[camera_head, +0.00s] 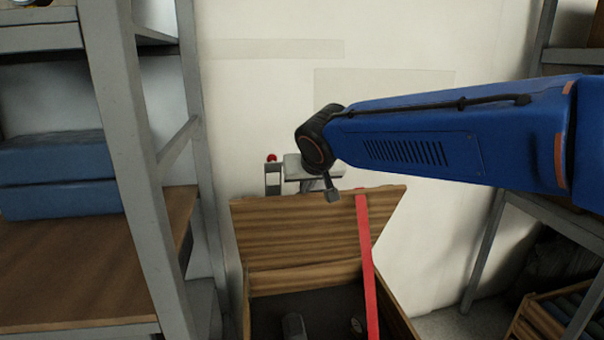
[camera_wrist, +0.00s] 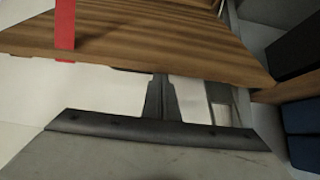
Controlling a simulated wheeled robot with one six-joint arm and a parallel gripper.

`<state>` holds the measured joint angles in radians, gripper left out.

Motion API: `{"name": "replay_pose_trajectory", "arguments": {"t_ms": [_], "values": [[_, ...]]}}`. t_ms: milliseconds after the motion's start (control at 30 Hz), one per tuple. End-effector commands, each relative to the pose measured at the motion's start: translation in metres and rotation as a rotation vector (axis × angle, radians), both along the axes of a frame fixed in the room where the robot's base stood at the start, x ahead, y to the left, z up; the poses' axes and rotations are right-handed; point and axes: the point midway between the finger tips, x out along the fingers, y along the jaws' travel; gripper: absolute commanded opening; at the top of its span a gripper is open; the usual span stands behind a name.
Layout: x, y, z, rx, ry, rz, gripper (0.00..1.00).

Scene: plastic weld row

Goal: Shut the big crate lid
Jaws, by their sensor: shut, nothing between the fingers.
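The big crate's wooden lid (camera_head: 300,225) stands raised and tilted back above the open crate (camera_head: 395,310) in the head view. A red strap (camera_head: 367,265) runs down over the lid and across the opening. My gripper (camera_head: 302,178) is at the lid's top edge, by the wall; the lid and my wrist hide part of it. In the wrist view, my gripper's fingers (camera_wrist: 160,82) are together and empty, with their tips at the edge of the lid (camera_wrist: 150,40). I cannot tell whether they touch it. The red strap (camera_wrist: 65,30) also shows there.
Dark items (camera_head: 293,325) lie inside the crate. A grey shelf frame (camera_head: 140,150) with blue boxes (camera_head: 60,175) stands close on the left. Another rack (camera_head: 485,255) and a slatted wooden crate (camera_head: 545,320) are at the right. A pale wall is behind.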

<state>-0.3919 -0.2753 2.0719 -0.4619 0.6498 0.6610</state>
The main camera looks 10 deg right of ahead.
Motion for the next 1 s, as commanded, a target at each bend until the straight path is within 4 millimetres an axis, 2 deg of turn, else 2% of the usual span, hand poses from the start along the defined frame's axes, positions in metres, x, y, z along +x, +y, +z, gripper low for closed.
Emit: {"name": "replay_pose_trajectory", "arguments": {"t_ms": [33,200,500,700,1000], "values": [[-0.010,0.000,-0.005,-0.001,-0.018,0.004,0.00],[-0.035,0.001,-0.017,-0.001,-0.084,0.004,0.00],[-0.067,0.000,-0.036,0.000,-0.114,0.001,0.00],[-0.081,0.000,-0.046,-0.001,-0.114,0.001,0.00],[-0.090,0.000,-0.053,0.000,-0.113,0.000,0.00]]}}
